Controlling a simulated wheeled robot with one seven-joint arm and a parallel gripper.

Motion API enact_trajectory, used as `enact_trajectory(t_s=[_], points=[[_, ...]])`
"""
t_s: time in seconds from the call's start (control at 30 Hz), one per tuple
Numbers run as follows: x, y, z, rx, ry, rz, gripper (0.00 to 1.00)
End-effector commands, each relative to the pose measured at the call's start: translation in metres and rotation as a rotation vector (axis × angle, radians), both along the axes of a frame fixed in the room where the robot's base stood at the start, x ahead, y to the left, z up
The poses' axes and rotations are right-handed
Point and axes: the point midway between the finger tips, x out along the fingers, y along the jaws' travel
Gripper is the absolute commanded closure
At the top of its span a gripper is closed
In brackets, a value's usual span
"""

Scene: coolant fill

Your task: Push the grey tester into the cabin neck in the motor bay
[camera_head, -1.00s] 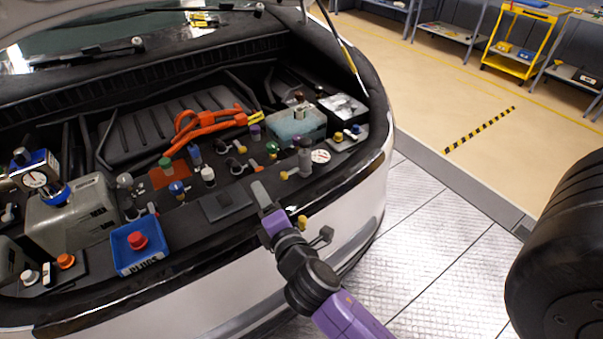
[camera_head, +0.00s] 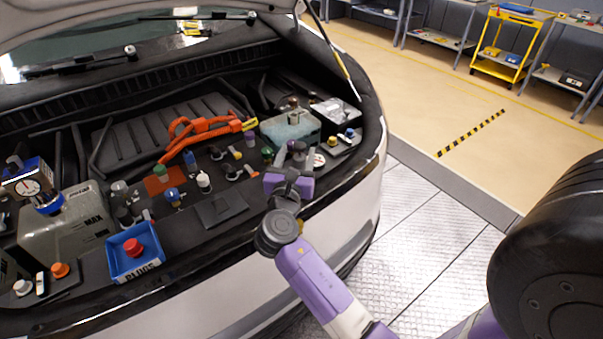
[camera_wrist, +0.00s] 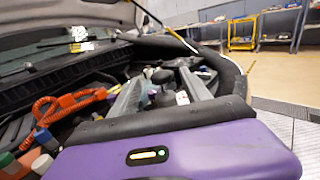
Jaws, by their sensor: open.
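My gripper (camera_head: 294,160) is at the front right of the motor bay, with its fingers pointing into the bay. In the wrist view the two grey fingers (camera_wrist: 162,90) stand apart. Between them shows an upright dark grey cylinder (camera_wrist: 163,78), which looks like the grey tester. A white round dial face (camera_wrist: 182,97) shows beside it. In the head view the grey tester (camera_head: 298,149) is partly hidden by my gripper. I cannot tell whether the fingers touch it. I cannot tell which neck is the cabin neck.
A pale tank (camera_head: 290,130) stands behind my gripper, with a silver-topped box (camera_head: 336,112) right of it. Several coloured caps crowd the middle.

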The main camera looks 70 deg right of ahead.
Motion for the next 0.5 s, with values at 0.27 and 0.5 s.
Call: enact_trajectory(t_s=[0.27,0.5], points=[[0.008,-0.038,0.0,0.0,-0.002,-0.002,0.44],[0.011,-0.047,-0.001,0.001,-0.003,0.001,0.44]])
